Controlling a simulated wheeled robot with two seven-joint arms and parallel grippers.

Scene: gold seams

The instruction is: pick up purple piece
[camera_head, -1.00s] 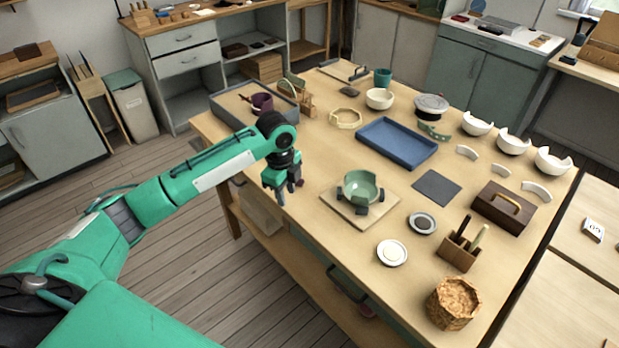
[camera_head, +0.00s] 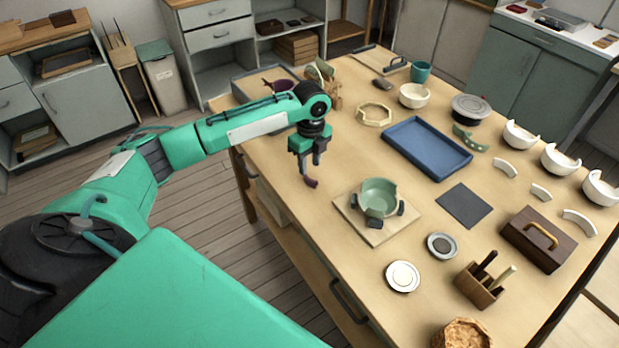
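A small dark purple piece (camera_head: 311,183) shows just below the fingertips of my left gripper (camera_head: 310,166), near the left edge of the table. The two fingers point down with a gap between them. The piece overlaps or nearly meets the tip of the left finger in the picture. I cannot tell whether they touch or whether the piece lies on the table. A purple bowl (camera_head: 284,86) stands in the grey tray (camera_head: 240,93) behind my arm, partly hidden by it. My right gripper is not in view.
A green bowl (camera_head: 379,196) sits between dark holders on a wooden board (camera_head: 350,222), right of the gripper. A blue tray (camera_head: 427,149), dark mat (camera_head: 465,205) and small dishes lie farther right. The tabletop (camera_head: 340,150) between gripper and blue tray is clear.

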